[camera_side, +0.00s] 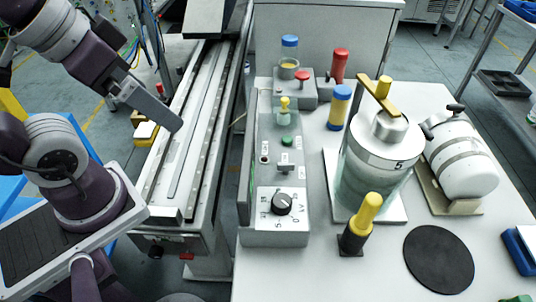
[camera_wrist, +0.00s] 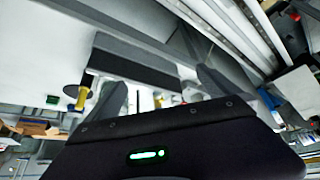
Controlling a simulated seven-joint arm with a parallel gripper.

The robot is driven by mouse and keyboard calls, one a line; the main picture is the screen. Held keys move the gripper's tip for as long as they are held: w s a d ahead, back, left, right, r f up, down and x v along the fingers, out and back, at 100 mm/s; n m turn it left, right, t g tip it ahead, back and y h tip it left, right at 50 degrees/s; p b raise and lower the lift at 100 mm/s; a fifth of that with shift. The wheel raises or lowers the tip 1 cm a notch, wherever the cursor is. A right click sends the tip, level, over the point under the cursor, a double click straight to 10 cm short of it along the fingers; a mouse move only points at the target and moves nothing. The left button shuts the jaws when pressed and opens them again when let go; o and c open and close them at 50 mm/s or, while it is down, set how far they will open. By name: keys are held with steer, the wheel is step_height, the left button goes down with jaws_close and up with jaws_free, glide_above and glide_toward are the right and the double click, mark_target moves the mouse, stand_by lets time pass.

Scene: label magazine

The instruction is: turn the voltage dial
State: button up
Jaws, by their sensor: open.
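The voltage dial is a black knob (camera_side: 282,204) on a white scale plate with printed numbers, at the front end of a long grey control box (camera_side: 275,239) in the side view. A light pointer mark shows on the knob. My gripper (camera_side: 176,126) is at the upper left of the side view, over the rail bench, well left of the box and apart from the dial. In the wrist view my gripper (camera_wrist: 162,88) has its two fingers spread, with nothing held between them. I cannot make out the dial in the wrist view.
The box also carries a yellow knob (camera_side: 285,103), a green button (camera_side: 287,141) and small switches. Right of it stand a glass vessel with a grey lid (camera_side: 385,128), a yellow-handled black stand (camera_side: 356,238) and a black round mat (camera_side: 438,259). A metal rail (camera_side: 192,130) lies left.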

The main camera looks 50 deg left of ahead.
mark_target(282, 201)
stand_by(0.4)
